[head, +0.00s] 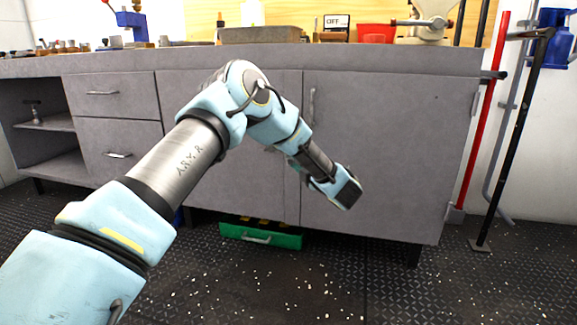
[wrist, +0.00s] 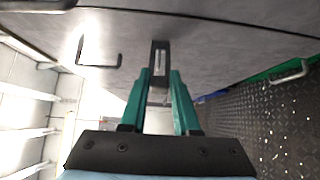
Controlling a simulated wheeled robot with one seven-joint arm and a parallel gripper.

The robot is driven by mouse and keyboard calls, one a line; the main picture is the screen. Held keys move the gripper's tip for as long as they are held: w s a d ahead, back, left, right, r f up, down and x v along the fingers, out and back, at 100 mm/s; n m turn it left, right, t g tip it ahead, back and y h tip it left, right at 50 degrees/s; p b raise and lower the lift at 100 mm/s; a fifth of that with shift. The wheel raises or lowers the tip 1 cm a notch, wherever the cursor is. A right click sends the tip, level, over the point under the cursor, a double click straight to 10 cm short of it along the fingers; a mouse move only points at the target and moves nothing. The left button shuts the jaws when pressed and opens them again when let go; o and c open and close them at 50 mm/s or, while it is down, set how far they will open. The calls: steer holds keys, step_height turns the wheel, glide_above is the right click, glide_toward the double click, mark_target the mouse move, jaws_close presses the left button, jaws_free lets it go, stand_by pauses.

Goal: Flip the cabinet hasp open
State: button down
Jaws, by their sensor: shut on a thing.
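The cabinet (head: 390,115) is a grey workbench unit with doors and drawers; its front also fills the top of the wrist view (wrist: 225,45). The hasp (wrist: 160,58) is a dark strap with a pale slot, lying against the cabinet front in the wrist view. My gripper (wrist: 160,76) has teal fingers, close together at the tips, shut on the near end of the hasp. I cannot tell how far the hasp is swung from the door.
A door handle (wrist: 100,60) sits left of the hasp in the wrist view. A green case (head: 262,234) lies on the dark floor under the cabinet. A red pole (head: 482,110) and a black stand (head: 510,140) are at the right. The floor in front is clear.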

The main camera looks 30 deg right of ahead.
steer(key=shift+w+d+f+n+g+y+b, duration=0.1)
steer(key=shift+d+n+g+y+b, duration=0.15)
steer(key=shift+d+n+y+b, duration=0.85)
steer(key=shift+w+d+n+g+y+b, duration=0.1)
steer(key=shift+d+n+g+y+b, duration=0.2)
steer(key=shift+d+n+y, duration=0.85)
steer(key=shift+w+d+m+y, duration=0.1)
steer(key=shift+d+m+y, duration=0.2)
steer(key=shift+y, duration=0.55)
steer(key=c, duration=0.6)
jaws_free()
steer(key=shift+c, duration=0.2)
steer(key=shift+d, duration=0.1)
steer(key=p+v, duration=0.3)
steer(key=v, duration=0.7)
steer(key=shift+s, duration=0.35)
